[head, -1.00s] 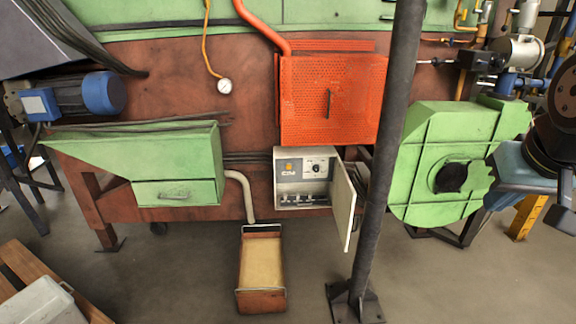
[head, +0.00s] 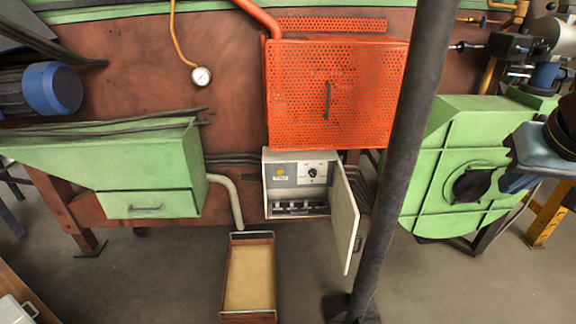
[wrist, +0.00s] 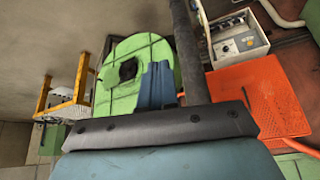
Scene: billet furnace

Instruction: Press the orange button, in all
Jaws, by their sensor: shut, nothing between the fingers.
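The orange button (head: 280,172) is a small yellow-orange spot on the grey front panel of an open control box (head: 267,190), left of a black dial.
The dark upright post (head: 405,140) stands just right of the box. The box's white door (head: 345,215) hangs open on its right side. An orange perforated guard (head: 335,95) is directly above. A wooden-sided tray (head: 250,275) sits on the floor below. A green housing (head: 445,170) stands right.

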